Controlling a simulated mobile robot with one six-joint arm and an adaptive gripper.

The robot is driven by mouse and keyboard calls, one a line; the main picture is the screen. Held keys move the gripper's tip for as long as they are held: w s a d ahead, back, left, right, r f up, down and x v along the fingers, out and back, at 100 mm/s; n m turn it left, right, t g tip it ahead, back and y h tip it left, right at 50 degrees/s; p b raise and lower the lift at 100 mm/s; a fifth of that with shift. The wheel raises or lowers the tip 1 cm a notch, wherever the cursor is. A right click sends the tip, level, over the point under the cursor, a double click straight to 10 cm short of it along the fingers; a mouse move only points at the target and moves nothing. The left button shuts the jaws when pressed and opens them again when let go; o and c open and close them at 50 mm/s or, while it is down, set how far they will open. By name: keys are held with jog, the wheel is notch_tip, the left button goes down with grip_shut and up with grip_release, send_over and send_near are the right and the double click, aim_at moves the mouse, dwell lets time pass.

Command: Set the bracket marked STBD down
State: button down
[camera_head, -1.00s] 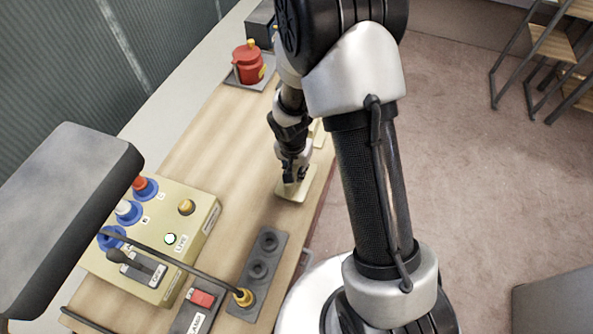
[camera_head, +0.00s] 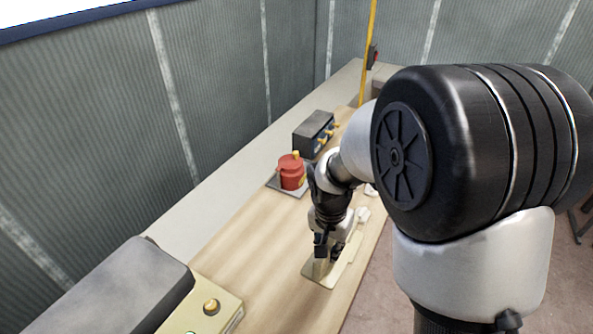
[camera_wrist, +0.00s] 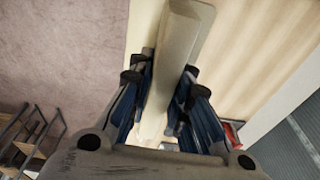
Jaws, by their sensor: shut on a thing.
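A pale beige bracket (camera_head: 318,278) shows below my gripper (camera_head: 328,252) in the head view, its flat plate at the worktop near the front edge. In the wrist view, my gripper (camera_wrist: 162,76) is shut on the bracket's upright flange (camera_wrist: 182,38), with a finger on each side. The fingers hide part of the bracket. No STBD mark can be read on it. I cannot tell whether its plate touches the wood or hangs just above it.
The wooden worktop (camera_head: 255,262) is clear left of the bracket. Another pale flat piece (camera_head: 354,247) lies close on its right. A red pot-like part (camera_head: 291,172) and a dark box (camera_head: 314,133) stand farther back. A beige switch panel (camera_head: 222,305) is at the near left.

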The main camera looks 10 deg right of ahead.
aim_at(330, 268)
jog(key=f+n+b, duration=0.2)
jog(key=f, duration=0.1)
jog(key=s+f+n+b, duration=0.1)
jog(key=f+n+b, duration=0.1)
jog(key=f, duration=0.1)
jog(key=f+n+y+b, duration=0.1)
jog(key=f+n+b, duration=0.1)
jog(key=f, duration=0.1)
jog(key=shift+s+f+n+b, duration=0.1)
jog(key=shift+s+n+b, duration=0.2)
jog(key=shift+s+f+n, duration=0.1)
jog(key=shift+f+n, duration=0.3)
jog(key=shift+n, duration=0.1)
